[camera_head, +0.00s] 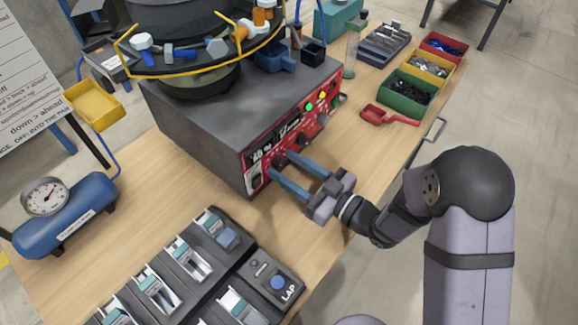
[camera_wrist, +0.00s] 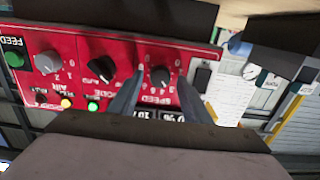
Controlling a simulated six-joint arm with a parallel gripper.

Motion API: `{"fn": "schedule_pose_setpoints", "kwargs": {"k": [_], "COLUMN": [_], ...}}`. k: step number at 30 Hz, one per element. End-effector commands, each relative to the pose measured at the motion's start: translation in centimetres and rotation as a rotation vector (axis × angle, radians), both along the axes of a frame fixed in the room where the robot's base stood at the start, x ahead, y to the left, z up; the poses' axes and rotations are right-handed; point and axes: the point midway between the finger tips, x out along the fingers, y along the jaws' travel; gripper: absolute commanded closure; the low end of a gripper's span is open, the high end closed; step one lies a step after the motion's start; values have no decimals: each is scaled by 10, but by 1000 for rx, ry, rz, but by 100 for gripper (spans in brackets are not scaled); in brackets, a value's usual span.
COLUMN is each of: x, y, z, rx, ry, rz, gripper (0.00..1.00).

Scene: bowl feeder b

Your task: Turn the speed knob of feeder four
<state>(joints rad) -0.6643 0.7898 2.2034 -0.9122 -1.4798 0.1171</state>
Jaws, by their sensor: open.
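The feeder's red control panel (camera_head: 290,128) is on the front of the dark grey feeder box (camera_head: 200,130). In the wrist view the panel (camera_wrist: 215,56) appears upside down. The black speed knob (camera_wrist: 160,76) has a dial scale and the word SPEED by it. My gripper (camera_head: 281,167) is open at the panel's left end, and its fingers reach the panel. In the wrist view my gripper (camera_wrist: 161,80) has one finger on each side of the speed knob, with gaps visible. Whether the fingers touch the panel is unclear. No feeder number is readable.
A black mode knob (camera_wrist: 101,69), a grey air knob (camera_wrist: 47,62) and a green button (camera_wrist: 14,59) share the panel. A red scoop (camera_head: 390,117) and part bins (camera_head: 407,93) stand at right.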

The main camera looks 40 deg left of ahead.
Motion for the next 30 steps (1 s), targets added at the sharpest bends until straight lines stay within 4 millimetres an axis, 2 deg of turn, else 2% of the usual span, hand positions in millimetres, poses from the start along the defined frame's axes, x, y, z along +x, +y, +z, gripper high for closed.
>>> {"fn": "schedule_pose_setpoints", "kwargs": {"k": [1,2,6,7,17,30], "x": [0,0,0,0,0,1], "y": [0,0,0,0,-1,-1], "z": [0,0,0,0,0,1], "rx": [0,0,0,0,0,-2], "ry": [0,0,0,0,37,305], "rz": [0,0,0,0,0,-1], "gripper": [56,61,94,97,97,97]}}
